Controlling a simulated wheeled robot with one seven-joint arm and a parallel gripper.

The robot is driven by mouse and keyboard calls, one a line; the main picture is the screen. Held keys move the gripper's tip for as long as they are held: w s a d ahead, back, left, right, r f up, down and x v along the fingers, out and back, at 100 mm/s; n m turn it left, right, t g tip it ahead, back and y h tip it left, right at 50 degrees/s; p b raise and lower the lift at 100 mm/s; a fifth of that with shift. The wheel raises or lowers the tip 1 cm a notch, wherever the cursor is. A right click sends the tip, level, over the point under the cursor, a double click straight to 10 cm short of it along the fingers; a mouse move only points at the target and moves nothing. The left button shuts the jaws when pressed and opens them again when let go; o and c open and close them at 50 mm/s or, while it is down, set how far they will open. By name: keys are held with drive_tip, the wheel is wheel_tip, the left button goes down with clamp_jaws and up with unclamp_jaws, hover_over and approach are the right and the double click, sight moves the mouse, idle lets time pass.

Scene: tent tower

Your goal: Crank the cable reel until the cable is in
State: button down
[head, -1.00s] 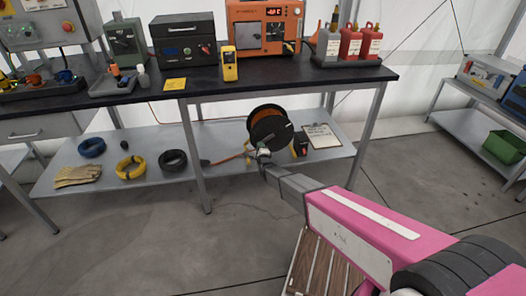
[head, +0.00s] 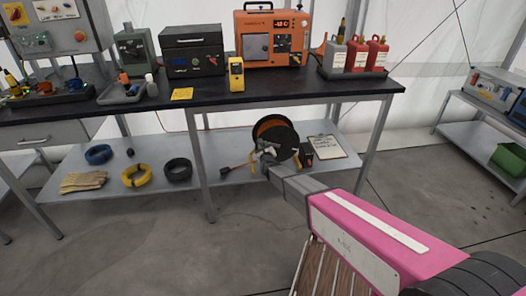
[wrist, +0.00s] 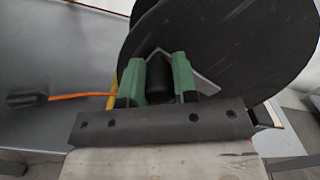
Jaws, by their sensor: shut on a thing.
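The cable reel (head: 284,141), a dark disc drum with orange cable inside, stands on the lower shelf of the bench in the head view. In the wrist view its black disc (wrist: 240,50) fills the upper right. My gripper (wrist: 158,82) has its green fingers on either side of the black crank handle (wrist: 157,75), shut on it in front of the disc. In the head view my gripper (head: 267,157) covers the reel's lower left. A short orange cable (wrist: 80,95) with a dark plug (wrist: 27,97) lies left of the reel; the plug also shows in the head view (head: 226,168).
A clipboard (head: 327,146) and a small dark box (head: 306,152) sit right of the reel. Cable coils (head: 137,174) and gloves (head: 83,182) lie left on the shelf. A bench leg (head: 207,180) stands left of the plug. The bench top (head: 210,98) overhangs the shelf.

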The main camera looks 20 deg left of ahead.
sight(267, 137)
drive_tip(key=shift+w+d+r, duration=0.15)
drive_tip(key=shift+d+r, duration=0.15)
drive_tip(key=shift+r, duration=0.2)
drive_tip(key=shift+w+d+r, duration=0.15)
drive_tip(key=shift+d+r, duration=0.1)
drive_tip(key=shift+r, duration=0.25)
drive_tip(key=shift+w+d+r, duration=0.35)
drive_tip(key=shift+d+r, duration=0.15)
drive_tip(key=shift+r, duration=0.2)
drive_tip(key=c, duration=0.9)
unclamp_jaws()
drive_tip(key=v, duration=1)
drive_tip(key=shift+s+d, duration=0.3)
